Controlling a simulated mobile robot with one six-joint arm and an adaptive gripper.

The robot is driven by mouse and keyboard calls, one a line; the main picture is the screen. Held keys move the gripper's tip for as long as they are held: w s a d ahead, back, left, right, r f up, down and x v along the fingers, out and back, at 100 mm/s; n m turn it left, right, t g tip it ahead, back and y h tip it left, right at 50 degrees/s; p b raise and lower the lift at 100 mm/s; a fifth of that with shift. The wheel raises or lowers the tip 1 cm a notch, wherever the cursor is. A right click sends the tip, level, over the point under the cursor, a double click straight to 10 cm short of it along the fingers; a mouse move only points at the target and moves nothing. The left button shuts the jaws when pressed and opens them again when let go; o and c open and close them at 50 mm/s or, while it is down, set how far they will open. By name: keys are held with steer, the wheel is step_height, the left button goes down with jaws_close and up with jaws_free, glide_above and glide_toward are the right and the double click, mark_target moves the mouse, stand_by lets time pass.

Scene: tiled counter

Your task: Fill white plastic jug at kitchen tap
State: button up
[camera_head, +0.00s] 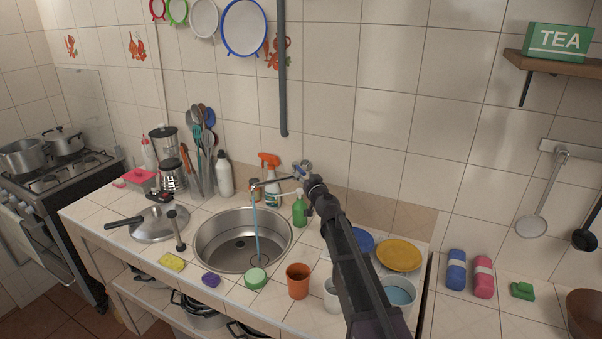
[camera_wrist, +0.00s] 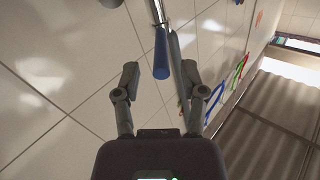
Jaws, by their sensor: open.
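The kitchen tap (camera_head: 270,184) stands behind the steel sink (camera_head: 204,241), and a bluish stream of water (camera_head: 256,225) runs from its spout into the basin. My gripper (camera_head: 308,178) is beside the tap's valve (camera_head: 302,168); contact cannot be made out. In the wrist view, my gripper (camera_wrist: 159,75) is open with nothing held between its fingers. A white container (camera_head: 398,305) with bluish water in it stands at the counter's front right and may be the jug. Another white vessel (camera_head: 331,297), partly hidden by my arm, stands left of it.
A terracotta cup (camera_head: 298,281), green tub (camera_head: 256,279) and sponges line the sink's front. A green bottle (camera_head: 299,211) and orange-topped spray bottle (camera_head: 271,180) stand near the tap. A yellow plate (camera_head: 398,256) lies right of my arm. A vertical pipe (camera_head: 283,70) runs down the wall.

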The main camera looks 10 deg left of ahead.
mark_target(302, 170)
steer(key=shift+x, duration=1.55)
jaws_close()
steer(key=shift+a, duration=0.1)
